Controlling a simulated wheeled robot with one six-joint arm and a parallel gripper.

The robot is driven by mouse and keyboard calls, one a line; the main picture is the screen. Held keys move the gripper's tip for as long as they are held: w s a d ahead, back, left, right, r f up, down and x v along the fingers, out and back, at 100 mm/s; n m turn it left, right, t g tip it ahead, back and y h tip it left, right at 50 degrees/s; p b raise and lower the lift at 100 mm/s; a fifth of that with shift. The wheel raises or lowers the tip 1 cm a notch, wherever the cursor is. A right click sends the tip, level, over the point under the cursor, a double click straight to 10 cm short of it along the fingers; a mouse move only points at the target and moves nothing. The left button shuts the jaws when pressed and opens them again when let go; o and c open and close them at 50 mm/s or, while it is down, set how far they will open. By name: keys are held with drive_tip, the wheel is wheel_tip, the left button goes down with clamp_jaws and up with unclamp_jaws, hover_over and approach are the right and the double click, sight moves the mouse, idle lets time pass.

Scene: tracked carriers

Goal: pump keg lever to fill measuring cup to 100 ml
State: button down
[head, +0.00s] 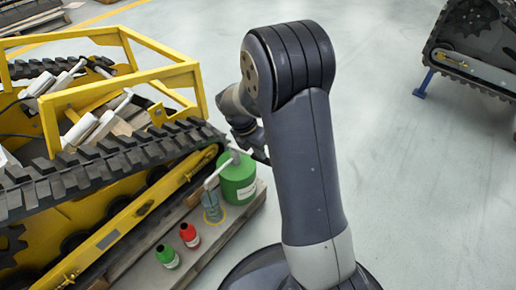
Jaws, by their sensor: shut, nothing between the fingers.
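The green keg (238,184) with a white label stands upright on a pallet beside the yellow tracked carrier. A pale lever (218,172) slopes down to the left from the keg's top. A clear measuring cup (211,207) stands just left of the keg, under the lever's lower end. Its markings and fill level are too small to read. My gripper (262,157) is shut and empty, near the keg's top on its right side. My own arm partly hides it, and I cannot tell whether it touches the keg.
A small red bottle (189,236) and a small green bottle (167,257) stand on the pallet in front of the cup. The carrier's black track (110,165) rises close behind. Another tracked carrier (478,50) is at the far right. The floor (420,190) between is clear.

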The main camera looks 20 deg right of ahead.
drive_tip(key=f, duration=0.1)
drive_tip(key=s+f+t+y, duration=0.1)
drive_tip(key=f, duration=0.1)
drive_tip(key=d+f+t+b, duration=0.1)
drive_tip(key=f, duration=0.1)
drive_tip(key=shift+s+d+f+y, duration=0.1)
drive_tip(key=shift+s+y, duration=0.25)
drive_tip(key=shift+y, duration=0.05)
drive_tip(key=shift+s+d+f, duration=0.1)
drive_tip(key=shift+s+f, duration=0.05)
drive_tip(key=shift+f, duration=0.65)
drive_tip(key=shift+s+f, duration=0.15)
drive_tip(key=shift+f, duration=0.65)
drive_tip(key=shift+s, duration=0.1)
drive_tip(key=p, duration=0.9)
approach(264, 163)
drive_tip(key=s, duration=0.1)
drive_tip(key=s+d, duration=0.1)
drive_tip(key=shift+s+d+f+t, duration=0.1)
drive_tip(key=shift+s+f+t, duration=0.1)
drive_tip(key=shift+s+t, duration=0.15)
drive_tip(key=shift+f, duration=0.1)
